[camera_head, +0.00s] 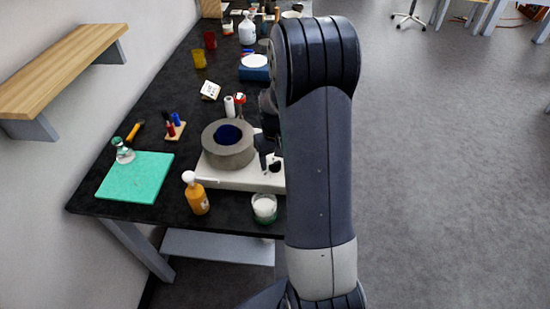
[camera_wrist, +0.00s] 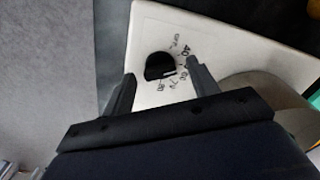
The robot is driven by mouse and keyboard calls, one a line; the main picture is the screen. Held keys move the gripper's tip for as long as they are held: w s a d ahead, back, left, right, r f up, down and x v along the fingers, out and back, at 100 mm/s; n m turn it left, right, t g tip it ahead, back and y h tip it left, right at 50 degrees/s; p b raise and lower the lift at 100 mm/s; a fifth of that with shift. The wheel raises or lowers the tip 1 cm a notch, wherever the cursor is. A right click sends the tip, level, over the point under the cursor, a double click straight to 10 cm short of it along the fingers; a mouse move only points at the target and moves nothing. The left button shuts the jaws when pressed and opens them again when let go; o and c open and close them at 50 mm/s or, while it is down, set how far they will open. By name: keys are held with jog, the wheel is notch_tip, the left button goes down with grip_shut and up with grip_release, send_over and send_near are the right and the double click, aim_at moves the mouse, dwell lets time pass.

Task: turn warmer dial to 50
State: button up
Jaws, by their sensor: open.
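The warmer (camera_head: 215,176) is a white box on the black bench, with a thick grey ring on top and a dark blue inside. Its black round dial (camera_wrist: 157,66) sits on the white face, with printed numbers around it; 40 is the clearest. A small white mark shows at the dial's lower right edge, on the side of the higher numbers; the exact value is too small to tell. The dial also shows in the head view (camera_head: 275,166). My gripper (camera_wrist: 160,72) is open, one finger either side of the dial in the picture; contact cannot be told.
An orange pump bottle (camera_head: 197,196) and a glass jar with white contents (camera_head: 264,208) stand by the warmer's front. A green mat (camera_head: 136,178) lies left, with a flask (camera_head: 123,153) at its corner.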

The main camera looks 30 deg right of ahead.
aim_at(275, 163)
jog(key=shift+f, duration=0.2)
jog(key=c, duration=1)
jog(key=shift+m+b, duration=0.6)
jog(key=shift+m, duration=1)
jog(key=o, duration=1)
jog(key=shift+r, duration=0.1)
notch_tip(275, 163, up, 11)
jog(key=b, duration=0.1)
jog(key=shift+f, duration=0.25)
